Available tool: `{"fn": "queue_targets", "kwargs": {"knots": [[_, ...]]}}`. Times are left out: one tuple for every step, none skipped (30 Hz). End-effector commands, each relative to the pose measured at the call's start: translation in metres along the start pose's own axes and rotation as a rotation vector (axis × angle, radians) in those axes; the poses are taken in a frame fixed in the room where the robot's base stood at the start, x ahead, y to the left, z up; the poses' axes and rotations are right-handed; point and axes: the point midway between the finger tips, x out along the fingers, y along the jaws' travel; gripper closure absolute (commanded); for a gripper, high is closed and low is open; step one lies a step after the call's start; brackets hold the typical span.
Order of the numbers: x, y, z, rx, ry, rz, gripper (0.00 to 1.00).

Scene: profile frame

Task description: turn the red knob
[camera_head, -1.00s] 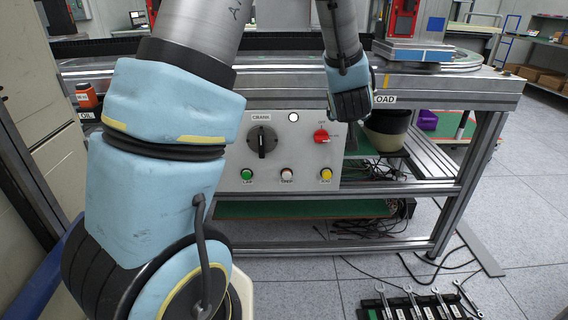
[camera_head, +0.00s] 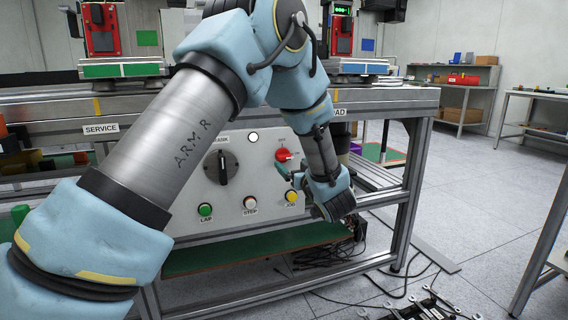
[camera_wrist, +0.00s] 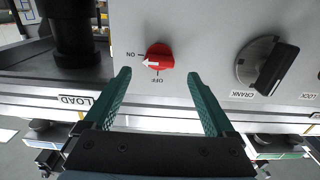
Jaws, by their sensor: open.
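The red knob (camera_head: 283,155) is on the grey control panel (camera_head: 235,180), right of the black crank knob (camera_head: 222,168). In the wrist view the red knob (camera_wrist: 160,57) shows a white arrow pointing left, close to the upside-down ON label; the OFF label is below it. My gripper (camera_wrist: 158,76) is open, with one green finger on each side below the knob in the picture. The fingers appear apart from the knob, with nothing between them. In the head view my gripper (camera_head: 288,174) is just below and right of the knob.
Green (camera_head: 205,210), white (camera_head: 250,203) and yellow (camera_head: 291,196) buttons line the panel's lower part. The crank knob (camera_wrist: 265,65) stands out right of the red knob in the wrist view.

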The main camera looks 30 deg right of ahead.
Motion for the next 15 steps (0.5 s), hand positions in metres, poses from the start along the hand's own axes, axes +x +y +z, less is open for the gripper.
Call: {"fn": "queue_targets", "kwargs": {"knots": [[0.011,-0.001,0.001,-0.001,0.002,-0.002,0.1],[0.016,-0.001,0.002,0.0,0.001,-0.003,0.1],[0.023,-0.001,0.002,0.0,0.0,-0.003,0.1],[0.028,-0.001,0.002,0.0,0.001,-0.002,0.1],[0.032,-0.001,0.002,0.0,0.001,-0.001,0.1],[0.038,-0.001,0.002,-0.001,0.0,-0.001,0.1],[0.042,-0.001,0.001,-0.001,0.0,-0.001,0.1],[0.045,-0.001,0.001,0.0,0.0,-0.001,0.1],[0.049,-0.001,0.001,0.0,0.0,-0.001,0.1],[0.051,-0.001,0.001,0.0,0.0,-0.001,0.1],[0.053,0.0,0.001,0.0,0.0,0.0,0.1],[0.055,0.0,0.001,0.001,0.0,0.001,0.1],[0.056,0.0,0.001,0.001,0.0,0.001,0.1],[0.057,0.0,0.0,0.001,0.0,0.001,0.1],[0.058,0.0,0.0,0.001,0.0,0.002,0.1]]}}
